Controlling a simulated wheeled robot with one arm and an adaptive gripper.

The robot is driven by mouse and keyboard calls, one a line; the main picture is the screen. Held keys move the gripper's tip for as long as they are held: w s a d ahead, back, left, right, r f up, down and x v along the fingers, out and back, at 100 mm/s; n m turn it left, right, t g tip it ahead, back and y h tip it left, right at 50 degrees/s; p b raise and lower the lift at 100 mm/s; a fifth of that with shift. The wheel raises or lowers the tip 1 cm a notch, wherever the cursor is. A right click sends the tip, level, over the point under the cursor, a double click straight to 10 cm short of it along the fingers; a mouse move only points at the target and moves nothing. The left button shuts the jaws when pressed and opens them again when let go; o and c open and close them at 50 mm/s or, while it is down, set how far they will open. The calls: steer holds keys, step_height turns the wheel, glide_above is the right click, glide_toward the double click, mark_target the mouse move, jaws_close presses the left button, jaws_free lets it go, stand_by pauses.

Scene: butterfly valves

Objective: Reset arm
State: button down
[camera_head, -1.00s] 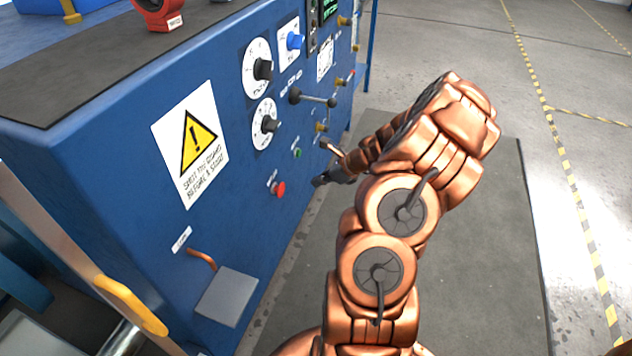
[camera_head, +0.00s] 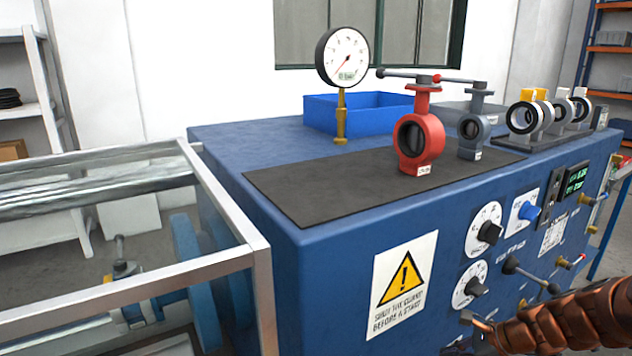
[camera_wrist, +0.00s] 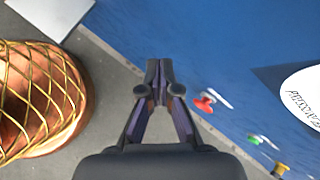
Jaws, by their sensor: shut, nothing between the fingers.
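My gripper (camera_wrist: 160,72) is shut and empty in the wrist view, its dark fingertips together. It hangs in front of the blue bench's front panel, above the grey floor, apart from the red button (camera_wrist: 204,104) and the green button (camera_wrist: 254,139). In the head view my copper arm (camera_head: 570,322) shows only at the lower right corner.
A red butterfly valve (camera_head: 419,135), a grey valve (camera_head: 473,128) and a pressure gauge (camera_head: 342,58) stand on the bench. The panel carries dials (camera_head: 485,230) and a lever (camera_head: 530,275) close to my arm. A metal-framed guard (camera_head: 260,290) stands at left.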

steer(key=s+a+r+n+g+h, duration=0.1)
steer(key=s+a+r+n+g, duration=0.2)
steer(key=s+a+n, duration=0.4)
steer(key=s+a+r+n+g, duration=0.25)
steer(key=s+a+n, duration=0.2)
steer(key=a, duration=0.45)
steer(key=s+r+n+g+h, duration=0.35)
steer(key=s+n+h, duration=0.45)
steer(key=s, duration=1.1)
step_height(320, 180, up, 20)
steer(key=n+t+y+p, duration=0.2)
steer(key=p, duration=1.5)
steer(key=shift+w+f+p, duration=0.15)
steer(key=shift+f+p, duration=0.05)
steer(key=shift+p, duration=0.2)
steer(key=shift+n, duration=0.25)
